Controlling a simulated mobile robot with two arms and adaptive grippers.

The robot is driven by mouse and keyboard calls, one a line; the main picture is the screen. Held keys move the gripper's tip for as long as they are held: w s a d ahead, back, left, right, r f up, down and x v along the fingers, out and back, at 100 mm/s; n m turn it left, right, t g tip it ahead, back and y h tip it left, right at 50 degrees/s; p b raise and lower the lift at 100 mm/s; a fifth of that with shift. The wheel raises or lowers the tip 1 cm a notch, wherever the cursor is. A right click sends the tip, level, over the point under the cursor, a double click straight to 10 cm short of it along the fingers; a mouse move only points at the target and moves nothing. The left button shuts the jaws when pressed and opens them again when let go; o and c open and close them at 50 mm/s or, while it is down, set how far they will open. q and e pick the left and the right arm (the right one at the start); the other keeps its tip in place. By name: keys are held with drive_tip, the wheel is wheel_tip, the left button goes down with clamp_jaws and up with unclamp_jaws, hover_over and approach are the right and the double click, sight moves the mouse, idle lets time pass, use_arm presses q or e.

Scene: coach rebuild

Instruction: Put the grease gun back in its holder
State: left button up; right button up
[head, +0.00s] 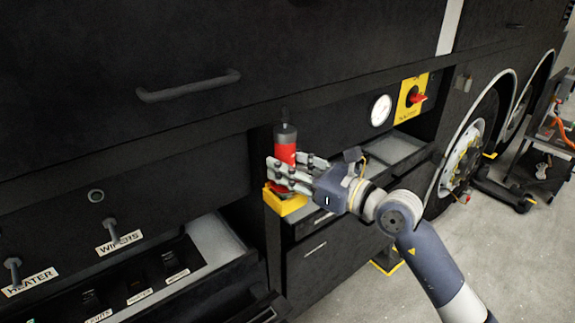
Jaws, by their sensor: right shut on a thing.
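The grease gun (285,151) is a red cylinder with a grey top, standing roughly upright at the side of the coach. My right gripper (281,174) reaches in from the right and is shut on the grease gun. Its fingers cover part of the lower body. The yellow holder (287,204) is directly below the fingers. The gun's lower end is at the holder's top, partly hidden, and I cannot tell how deep it sits. My left gripper is out of view.
A red switch on a yellow plate (411,98) and a round gauge (381,110) are on the panel behind my right arm. An open drawer (215,243) juts out at the lower left. A wheel (463,155) is at the right. Grey floor (500,255) is clear at the lower right.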

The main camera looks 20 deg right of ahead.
drive_tip(key=shift+f+b, duration=0.4)
drive_tip(key=shift+f, duration=0.05)
idle(0.3)
drive_tip(key=o, duration=1.2)
drive_tip(key=shift+o, duration=0.2)
drive_tip(key=shift+f, duration=0.15)
drive_tip(key=v, duration=1.2)
